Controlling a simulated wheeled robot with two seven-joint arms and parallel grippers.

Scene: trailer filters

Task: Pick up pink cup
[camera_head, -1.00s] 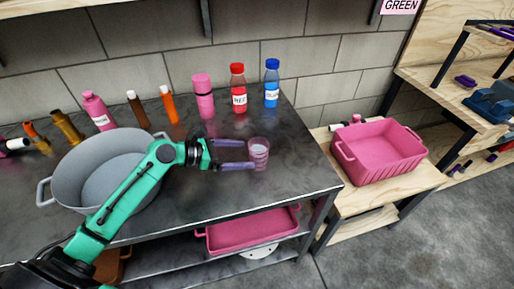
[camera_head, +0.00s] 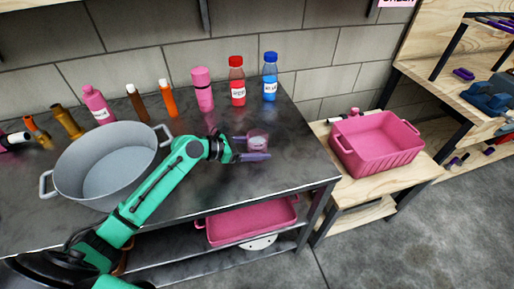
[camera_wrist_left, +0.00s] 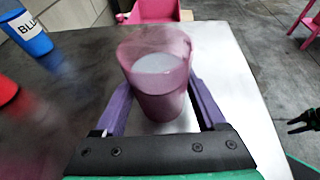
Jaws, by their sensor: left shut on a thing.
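The pink cup (camera_head: 258,138) is translucent and stands near the right end of the dark metal table (camera_head: 290,175). It also shows in the left wrist view (camera_wrist_left: 157,78), with pale contents or a pale inner surface. My left gripper (camera_head: 257,148) is shut on the cup, one purple finger on each side of it. The left wrist view shows the fingers (camera_wrist_left: 157,100) flanking the cup's lower body. I cannot tell whether the cup is clear of the table top. My right gripper is not seen in the head view; a dark gripper-like part shows at the right edge of the left wrist view.
A grey pot (camera_head: 105,165) stands left of my arm. A red bottle (camera_head: 237,82), a blue bottle (camera_head: 270,78) and a pink bottle (camera_head: 202,90) stand behind the cup. A pink crate (camera_head: 375,145) sits on a lower wooden stand at the right. A pink tray (camera_head: 250,222) lies on the shelf below.

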